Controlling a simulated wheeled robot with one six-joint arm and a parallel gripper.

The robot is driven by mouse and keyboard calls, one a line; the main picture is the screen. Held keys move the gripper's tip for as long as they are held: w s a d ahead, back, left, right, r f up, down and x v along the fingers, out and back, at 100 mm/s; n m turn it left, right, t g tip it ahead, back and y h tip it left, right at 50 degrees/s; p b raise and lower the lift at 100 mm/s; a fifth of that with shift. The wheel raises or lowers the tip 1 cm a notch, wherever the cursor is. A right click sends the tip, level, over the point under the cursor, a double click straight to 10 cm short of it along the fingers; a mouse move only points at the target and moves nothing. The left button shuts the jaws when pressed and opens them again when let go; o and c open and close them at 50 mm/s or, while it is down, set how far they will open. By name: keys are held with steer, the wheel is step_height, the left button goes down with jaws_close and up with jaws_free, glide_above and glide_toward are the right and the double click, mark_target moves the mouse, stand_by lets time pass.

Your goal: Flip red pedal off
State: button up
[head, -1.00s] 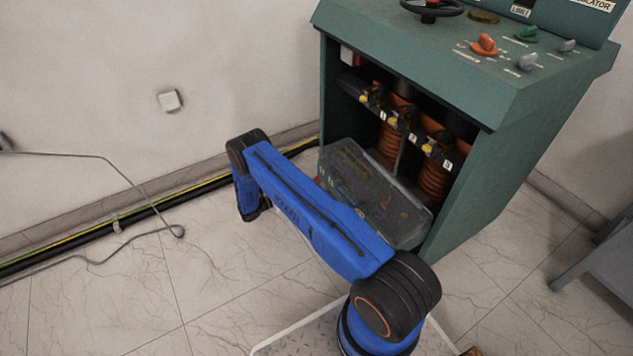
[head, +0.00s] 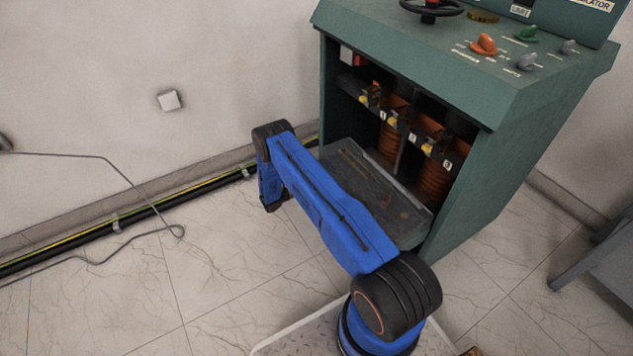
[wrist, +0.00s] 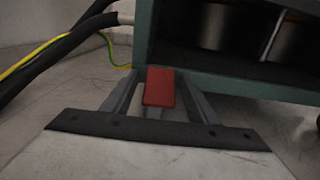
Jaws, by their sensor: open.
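The red pedal (wrist: 159,87) is a small red block low in front of the green cabinet's base in the wrist view. My gripper (wrist: 158,76) is open, with one grey finger to the left of the pedal and one to the right. Gaps show between the pedal and both fingers. A short pale piece shows below the pedal, near the dark edge of the gripper's body. In the head view my blue arm reaches down left of the cabinet, and the pedal and the gripper's fingers are hidden there.
The green cabinet (head: 502,150) has an open front with orange coils (head: 433,182) and a lowered front panel (head: 372,190) beside my arm. Black and yellow-green cables (head: 150,207) run along the wall at left. The floor at left is mostly clear.

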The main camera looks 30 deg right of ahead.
jaws_close()
steer(key=shift+r, duration=0.1)
steer(key=shift+a+r+y, duration=0.15)
steer(key=shift+r+y, duration=0.35)
steer(key=shift+y, duration=0.7)
steer(key=shift+r+y, duration=0.3)
steer(key=shift+y, duration=0.6)
steer(key=shift+r+y, duration=0.25)
steer(key=shift+y, duration=0.65)
